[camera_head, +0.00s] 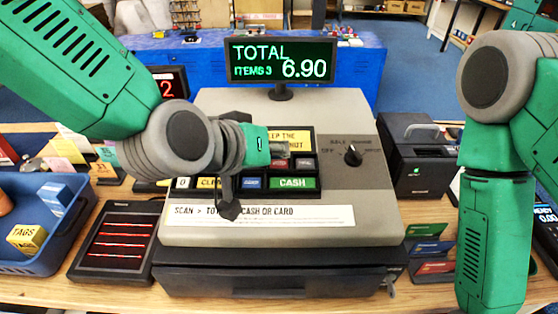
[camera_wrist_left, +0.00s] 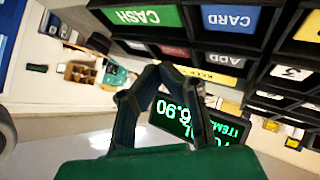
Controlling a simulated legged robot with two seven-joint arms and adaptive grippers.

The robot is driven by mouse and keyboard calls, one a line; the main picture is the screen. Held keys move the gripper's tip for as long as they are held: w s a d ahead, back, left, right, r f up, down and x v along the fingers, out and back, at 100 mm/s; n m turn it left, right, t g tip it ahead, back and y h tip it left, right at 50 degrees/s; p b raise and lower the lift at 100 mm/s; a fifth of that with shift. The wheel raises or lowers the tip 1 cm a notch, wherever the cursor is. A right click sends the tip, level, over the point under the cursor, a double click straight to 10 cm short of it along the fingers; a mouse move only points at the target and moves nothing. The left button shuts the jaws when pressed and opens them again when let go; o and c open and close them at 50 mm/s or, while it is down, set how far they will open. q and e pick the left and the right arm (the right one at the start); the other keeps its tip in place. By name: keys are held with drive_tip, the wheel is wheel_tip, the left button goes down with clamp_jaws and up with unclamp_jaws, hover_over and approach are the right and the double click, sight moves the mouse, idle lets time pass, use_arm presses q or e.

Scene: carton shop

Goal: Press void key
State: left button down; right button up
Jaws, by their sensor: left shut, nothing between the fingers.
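The key panel of the register (camera_head: 380,200) carries coloured keys, partly hidden behind my left gripper (camera_head: 276,152). I cannot tell whether the fingertips touch a key. My right gripper is out of view.
The display (camera_head: 280,60) behind the keys reads TOTAL 6.90, ITEMS 3. A rotary switch (camera_head: 352,154) is right of the keys. A scanner pad (camera_head: 117,240) and a blue bin (camera_head: 45,265) stand left; a black printer (camera_head: 415,160) and card rack (camera_head: 432,250) stand right.

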use_arm(q)
drive_tip(key=shift+f, duration=0.15)
drive_tip(key=shift+f, duration=0.2)
drive_tip(key=shift+w+f+b, duration=0.1)
drive_tip(key=shift+f+b, duration=0.3)
idle(0.8)
drive_tip(key=shift+a+f, duration=0.1)
drive_tip(key=shift+f, duration=0.3)
idle(0.5)
drive_tip(key=shift+r+p, duration=0.75)
drive_tip(key=shift+r, duration=0.15)
drive_tip(key=shift+s+r, duration=0.15)
drive_tip(key=shift+s, duration=0.05)
drive_tip(key=shift+r, duration=0.1)
